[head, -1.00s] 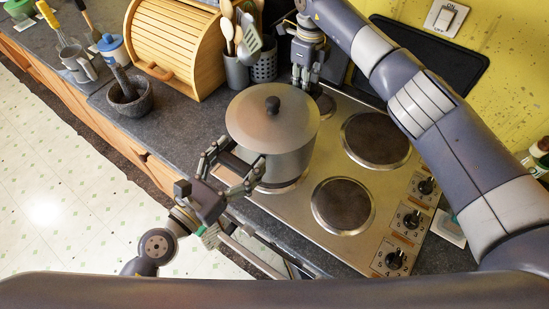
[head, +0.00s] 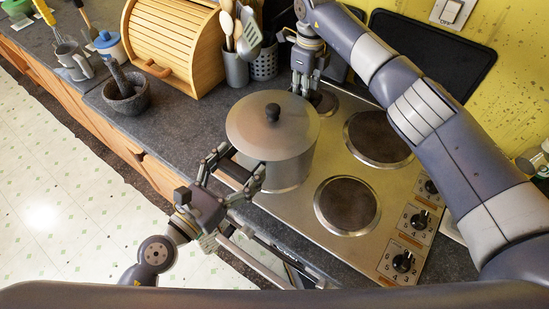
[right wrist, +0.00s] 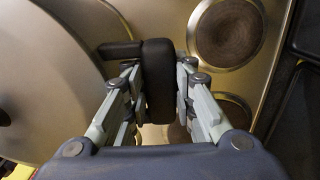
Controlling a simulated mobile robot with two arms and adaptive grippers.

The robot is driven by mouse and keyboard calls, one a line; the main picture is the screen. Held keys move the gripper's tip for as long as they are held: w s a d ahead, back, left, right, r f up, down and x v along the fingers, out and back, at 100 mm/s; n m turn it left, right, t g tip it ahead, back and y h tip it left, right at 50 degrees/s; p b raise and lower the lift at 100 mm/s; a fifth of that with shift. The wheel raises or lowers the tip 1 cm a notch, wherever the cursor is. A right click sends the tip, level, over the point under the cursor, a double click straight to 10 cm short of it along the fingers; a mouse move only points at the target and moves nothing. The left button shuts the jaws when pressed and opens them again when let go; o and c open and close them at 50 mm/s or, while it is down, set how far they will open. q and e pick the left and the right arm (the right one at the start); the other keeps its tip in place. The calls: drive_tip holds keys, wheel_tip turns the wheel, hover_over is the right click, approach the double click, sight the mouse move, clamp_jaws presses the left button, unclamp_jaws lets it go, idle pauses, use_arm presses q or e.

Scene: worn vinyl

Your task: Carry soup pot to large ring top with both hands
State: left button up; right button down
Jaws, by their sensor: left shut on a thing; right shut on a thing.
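The soup pot (head: 285,170) is a grey metal pot with a lid and dark knob, upright at the left part of the hob. Its base is over or on the near left ring; I cannot tell if it is clear of it. My left gripper (head: 238,179) is shut on the pot's near left handle. My right gripper (head: 301,88) is at the far side of the pot; the right wrist view shows its fingers closed on a dark handle (right wrist: 158,75) beside the lid (right wrist: 45,75). The far right ring (head: 378,138) looks largest and is bare.
The near right ring (head: 347,205) is bare. Hob knobs (head: 402,261) line the right edge. A utensil holder (head: 236,70), bread box (head: 175,45) and mortar (head: 127,98) stand on the left counter. A dark board (head: 430,55) leans at the wall.

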use_arm(q)
drive_tip(key=o, duration=1.9)
drive_tip(key=shift+d, duration=0.1)
use_arm(e)
drive_tip(key=c, duration=1.3)
unclamp_jaws()
drive_tip(key=shift+s+a, duration=0.15)
drive_tip(key=shift+a, duration=0.1)
drive_tip(key=shift+c, duration=0.2)
use_arm(q)
drive_tip(key=shift+s, duration=0.1)
use_arm(e)
drive_tip(key=shift+d, duration=0.1)
use_arm(q)
drive_tip(key=shift+v, duration=0.85)
use_arm(e)
drive_tip(key=shift+r, duration=0.15)
use_arm(q)
drive_tip(key=v, duration=1)
use_arm(e)
wheel_tip(320, 180, up, 12)
use_arm(q)
drive_tip(key=shift+s, duration=0.1)
